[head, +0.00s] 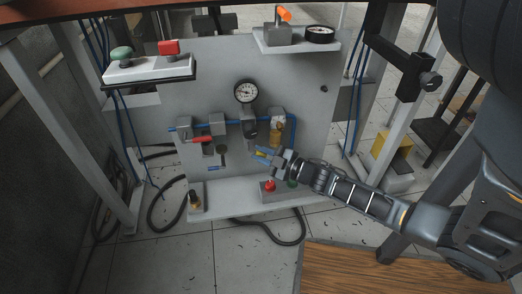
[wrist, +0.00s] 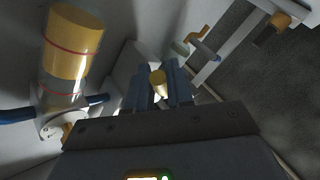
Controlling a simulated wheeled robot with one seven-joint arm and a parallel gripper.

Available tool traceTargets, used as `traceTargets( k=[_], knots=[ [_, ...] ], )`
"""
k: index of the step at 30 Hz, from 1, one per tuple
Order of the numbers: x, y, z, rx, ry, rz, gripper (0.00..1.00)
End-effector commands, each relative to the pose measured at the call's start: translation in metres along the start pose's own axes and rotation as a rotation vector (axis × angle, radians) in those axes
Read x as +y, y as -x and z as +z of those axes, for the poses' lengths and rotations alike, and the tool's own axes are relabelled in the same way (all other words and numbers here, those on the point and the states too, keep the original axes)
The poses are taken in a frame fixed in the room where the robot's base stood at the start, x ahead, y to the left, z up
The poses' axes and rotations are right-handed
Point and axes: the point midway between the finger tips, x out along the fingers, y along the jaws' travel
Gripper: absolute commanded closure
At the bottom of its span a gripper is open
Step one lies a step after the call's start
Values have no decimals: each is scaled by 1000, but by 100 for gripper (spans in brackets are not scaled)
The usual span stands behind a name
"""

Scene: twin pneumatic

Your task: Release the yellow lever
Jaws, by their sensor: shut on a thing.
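In the head view a bit of yellow (head: 261,154) shows between the blue fingertips. My gripper (head: 265,156) is in front of the grey panel, just below the row of pneumatic fittings. In the wrist view my gripper (wrist: 159,88) has its two blue fingers on either side of the lever, shut on it. The lever's mount is mostly hidden by the fingers.
A yellow-bowled filter (head: 277,133) hangs just above my gripper. A box with red and green buttons (head: 269,186) sits close below.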

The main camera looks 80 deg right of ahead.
Motion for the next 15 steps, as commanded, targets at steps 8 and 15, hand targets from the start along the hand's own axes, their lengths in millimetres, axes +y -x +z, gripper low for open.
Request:
traceTargets(
  k=[8, 15],
  knots=[
    [4, 2, -2, -49, 63, -42, 100],
    [3, 2, -1, -51, 65, -43, 100]
  ],
)
